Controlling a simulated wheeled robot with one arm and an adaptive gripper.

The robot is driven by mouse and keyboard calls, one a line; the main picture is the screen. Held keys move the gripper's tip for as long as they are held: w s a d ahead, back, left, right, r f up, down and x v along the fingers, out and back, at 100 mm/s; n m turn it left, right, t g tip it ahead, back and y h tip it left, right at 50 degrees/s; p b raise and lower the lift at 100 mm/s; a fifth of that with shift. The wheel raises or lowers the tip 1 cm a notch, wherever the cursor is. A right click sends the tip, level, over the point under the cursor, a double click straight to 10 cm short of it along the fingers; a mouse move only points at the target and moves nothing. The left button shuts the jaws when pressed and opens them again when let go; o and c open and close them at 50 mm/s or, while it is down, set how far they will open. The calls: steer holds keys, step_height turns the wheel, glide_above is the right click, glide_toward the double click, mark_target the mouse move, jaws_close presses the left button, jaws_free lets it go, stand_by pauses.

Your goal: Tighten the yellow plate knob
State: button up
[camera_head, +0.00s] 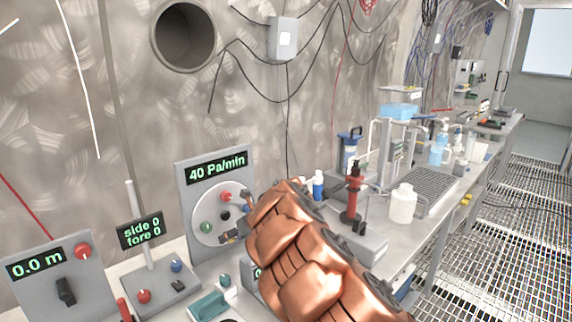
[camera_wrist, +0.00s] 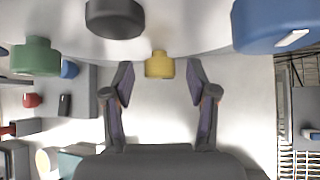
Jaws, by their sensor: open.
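The yellow plate knob (camera_wrist: 160,65) shows in the wrist view, on the lower edge of the pale round plate (camera_wrist: 185,40). My gripper (camera_wrist: 160,88) is open, with one finger on each side of the yellow knob and a gap to both. In the head view my gripper (camera_head: 233,236) is at the lower right of the round plate (camera_head: 203,228), under the "40 Pa/min" display (camera_head: 217,167). I cannot make out the yellow knob there, where my arm and gripper cover that part.
Around the yellow knob are a green knob (camera_wrist: 36,56), a black central knob (camera_wrist: 114,18) and a blue knob (camera_wrist: 272,25). A "side 0 fore 0" control box (camera_head: 160,290) stands to the left. A red stand (camera_head: 353,195) and white bottle (camera_head: 402,204) are to the right.

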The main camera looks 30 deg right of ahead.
steer(key=shift+a+f+n+h+b, duration=0.15)
steer(key=shift+n+h+b, duration=0.15)
steer(key=shift+h+b, duration=0.25)
steer(key=s+d+r+m+t+h, duration=0.2)
steer(key=d+r+m, duration=0.3)
steer(key=r, duration=0.3)
steer(key=s+d+r+m+t+h, duration=0.2)
steer(key=d+r+m+h, duration=0.2)
steer(key=r, duration=0.5)
steer(key=s+d+r+m+t+h+b, duration=0.1)
steer(key=s+d+r+m+t+h, duration=0.1)
steer(key=d+r+m, duration=0.4)
steer(key=shift+s+d+r+t+h, duration=0.25)
steer(key=shift+s+r+t+h, duration=0.25)
steer(key=shift+r, duration=1)
